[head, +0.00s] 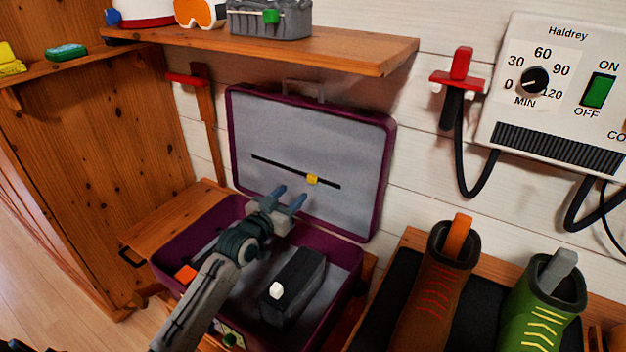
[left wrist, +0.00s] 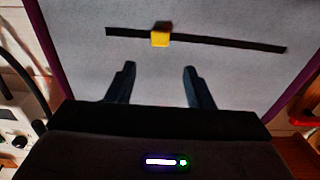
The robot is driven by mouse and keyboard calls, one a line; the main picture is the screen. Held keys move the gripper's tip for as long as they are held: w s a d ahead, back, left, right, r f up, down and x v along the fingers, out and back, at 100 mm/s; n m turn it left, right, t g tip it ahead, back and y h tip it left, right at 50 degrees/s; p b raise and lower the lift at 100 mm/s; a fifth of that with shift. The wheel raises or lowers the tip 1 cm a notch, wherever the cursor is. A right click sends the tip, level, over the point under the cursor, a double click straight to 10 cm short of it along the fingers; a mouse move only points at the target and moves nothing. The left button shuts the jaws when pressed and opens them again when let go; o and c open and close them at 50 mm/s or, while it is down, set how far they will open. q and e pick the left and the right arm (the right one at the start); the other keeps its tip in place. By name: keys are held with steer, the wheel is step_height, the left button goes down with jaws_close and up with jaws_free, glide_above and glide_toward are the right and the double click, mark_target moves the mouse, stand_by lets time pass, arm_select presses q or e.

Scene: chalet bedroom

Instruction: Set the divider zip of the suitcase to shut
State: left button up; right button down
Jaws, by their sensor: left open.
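The purple suitcase (head: 376,206) stands open, its lid upright against the wall. The grey divider panel (head: 345,135) in the lid carries a slanted black zip track with a yellow zip slider (head: 313,180). In the head view the slider sits right of the track's middle. In the left wrist view the slider (left wrist: 160,36) sits left of the middle of the track (left wrist: 225,42). My left gripper (head: 279,198) is open and empty in front of the panel, below and left of the slider, apart from it. Its fingers (left wrist: 160,85) point toward the panel. My right gripper is not in view.
A black box with a white knob (head: 292,285) and an orange item (head: 186,274) lie in the suitcase base. A wooden shelf (head: 300,48) overhangs the lid. Brown (head: 430,290) and green boots (head: 540,310) stand to the right, below a wall control box (head: 560,90).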

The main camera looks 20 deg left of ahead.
mark_target(311, 177)
arm_select(q)
steer(key=w, duration=0.3)
steer(key=w+d, duration=0.1)
steer(key=w, duration=0.3)
steer(key=w+b, duration=0.1)
steer(key=w, duration=0.2)
steer(key=shift+w+d, duration=0.3)
steer(key=shift+w, duration=0.1)
jaws_close()
